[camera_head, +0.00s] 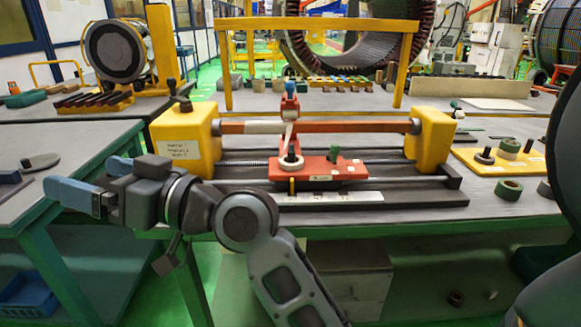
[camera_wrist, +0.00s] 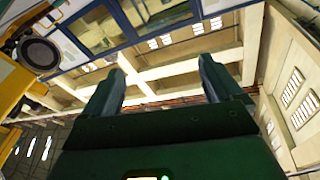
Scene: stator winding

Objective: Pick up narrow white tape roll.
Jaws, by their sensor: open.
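A small whitish ring (camera_head: 291,162), which looks like the narrow white tape roll, lies on the red carriage (camera_head: 330,172) of the winding machine in the head view. A white strip rises from near it toward the blue-topped post (camera_head: 290,100). My gripper (camera_head: 82,181) is far to the left of the ring, pointing left above the floor gap beside the left table. Its two fingers are apart with nothing between them in the wrist view (camera_wrist: 162,78). The wrist view faces the walls and ceiling, and the ring is not in it.
Yellow end blocks (camera_head: 186,140) and a red bar (camera_head: 340,127) flank the carriage. Dark green rolls (camera_head: 509,189) and a yellow plate (camera_head: 497,158) lie on the right. The left table (camera_head: 75,150) holds a grey disc (camera_head: 38,162). A yellow frame (camera_head: 320,23) stands behind.

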